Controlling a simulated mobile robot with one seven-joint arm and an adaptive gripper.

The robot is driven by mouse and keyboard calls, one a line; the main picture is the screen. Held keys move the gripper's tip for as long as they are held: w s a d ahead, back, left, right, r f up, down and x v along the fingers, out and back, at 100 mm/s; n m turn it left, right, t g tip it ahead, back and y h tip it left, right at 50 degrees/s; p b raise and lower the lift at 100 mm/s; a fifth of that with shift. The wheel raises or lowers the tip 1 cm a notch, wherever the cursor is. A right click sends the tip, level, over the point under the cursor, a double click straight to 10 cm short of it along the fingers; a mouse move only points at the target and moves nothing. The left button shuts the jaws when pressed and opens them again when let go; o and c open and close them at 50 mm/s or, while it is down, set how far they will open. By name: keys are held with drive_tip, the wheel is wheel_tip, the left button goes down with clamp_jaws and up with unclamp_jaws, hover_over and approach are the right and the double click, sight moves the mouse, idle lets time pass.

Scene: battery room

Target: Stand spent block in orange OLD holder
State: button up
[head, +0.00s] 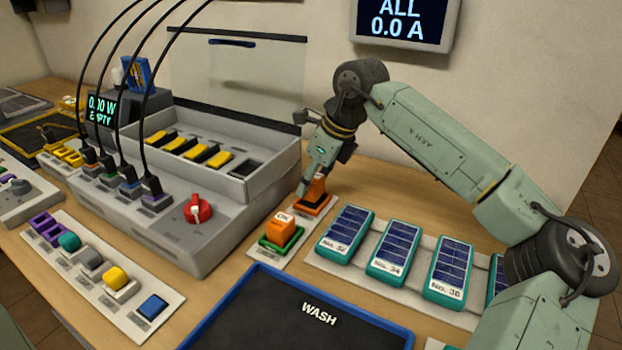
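The orange holder (312,209) stands on the bench just behind the green holder (281,243). An orange-brown block (318,187) shows upright at the orange holder, partly hidden by my gripper. My gripper (309,186) points down right at this block, its fingertips low beside it. I cannot tell whether the fingers are closed on the block, or whether it is fully seated. A bright orange block marked OK (281,227) stands in the green holder.
A grey box (200,215) with a red knob, cables and several yellow-and-black blocks stands left, its lid raised. Solar panels (345,233) lie in a row at right, under my arm. A black WASH tray (280,318) is in front.

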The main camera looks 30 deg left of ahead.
drive_tip(key=shift+f+b, duration=0.55)
drive_tip(key=shift+f, duration=0.3)
drive_tip(key=shift+r, duration=0.2)
drive_tip(key=shift+r+p, duration=0.55)
drive_tip(key=shift+r, duration=0.1)
drive_tip(key=shift+f+b, duration=0.7)
drive_tip(key=shift+f, duration=0.1)
idle(0.7)
drive_tip(key=o, duration=1)
drive_tip(key=shift+o, duration=0.2)
drive_tip(key=shift+r, duration=0.1)
